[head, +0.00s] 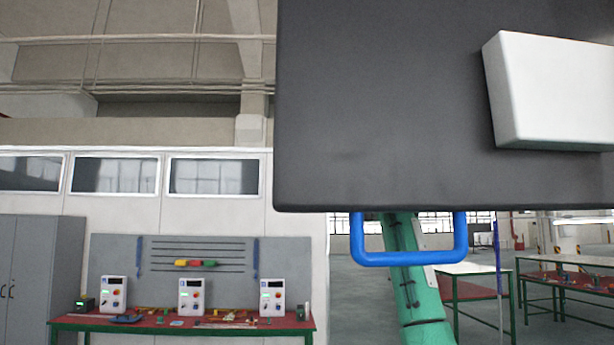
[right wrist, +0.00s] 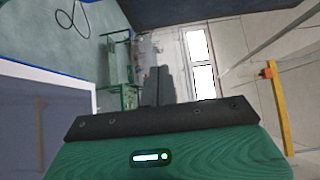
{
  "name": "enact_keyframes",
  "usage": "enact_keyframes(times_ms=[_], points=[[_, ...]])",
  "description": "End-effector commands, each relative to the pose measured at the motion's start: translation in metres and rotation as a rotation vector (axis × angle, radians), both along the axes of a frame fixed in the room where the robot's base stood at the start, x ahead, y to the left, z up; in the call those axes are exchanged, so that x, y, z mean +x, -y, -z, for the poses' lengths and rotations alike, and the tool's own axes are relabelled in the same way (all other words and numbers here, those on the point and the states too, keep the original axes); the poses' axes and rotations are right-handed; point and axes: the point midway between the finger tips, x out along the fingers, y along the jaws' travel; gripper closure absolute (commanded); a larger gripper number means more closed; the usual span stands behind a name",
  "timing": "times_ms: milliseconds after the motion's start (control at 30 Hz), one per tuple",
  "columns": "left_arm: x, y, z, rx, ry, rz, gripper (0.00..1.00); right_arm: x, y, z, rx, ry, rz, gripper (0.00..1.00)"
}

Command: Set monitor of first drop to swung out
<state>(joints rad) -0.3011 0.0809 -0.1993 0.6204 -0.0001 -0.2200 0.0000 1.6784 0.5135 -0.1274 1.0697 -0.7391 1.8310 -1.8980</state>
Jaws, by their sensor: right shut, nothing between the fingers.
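A large dark panel (head: 400,110) with a white box (head: 550,95) on its face fills the upper right of the head view; I take it for the monitor's back. A blue U-shaped handle (head: 410,257) hangs below its lower edge. My green right arm rises behind this handle; its upper part is hidden by the panel. In the right wrist view the green hand body and black front of my right gripper (right wrist: 160,118) show. My left gripper is not in view.
A red-topped workbench (head: 200,325) with several white control boxes stands at the left, beside grey cabinets (head: 35,265). Green-framed tables (head: 465,268) stand at the right. A white-edged dark surface (right wrist: 40,120) lies close to the hand's left in the right wrist view.

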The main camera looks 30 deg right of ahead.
Motion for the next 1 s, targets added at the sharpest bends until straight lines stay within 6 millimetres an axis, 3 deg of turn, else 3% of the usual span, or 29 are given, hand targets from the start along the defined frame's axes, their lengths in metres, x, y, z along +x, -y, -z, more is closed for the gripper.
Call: enact_keyframes(times_ms=[500, 800, 1000], points=[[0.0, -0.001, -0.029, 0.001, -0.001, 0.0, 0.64, -0.029, -0.084, -0.002, -0.001, 0.0, 0.0, 1.0], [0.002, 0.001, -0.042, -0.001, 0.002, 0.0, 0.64, -0.056, -0.094, -0.001, 0.001, -0.001, 0.001, 1.0], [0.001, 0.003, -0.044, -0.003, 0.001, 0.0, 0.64, -0.062, -0.097, 0.0, 0.001, -0.003, 0.001, 1.0]])
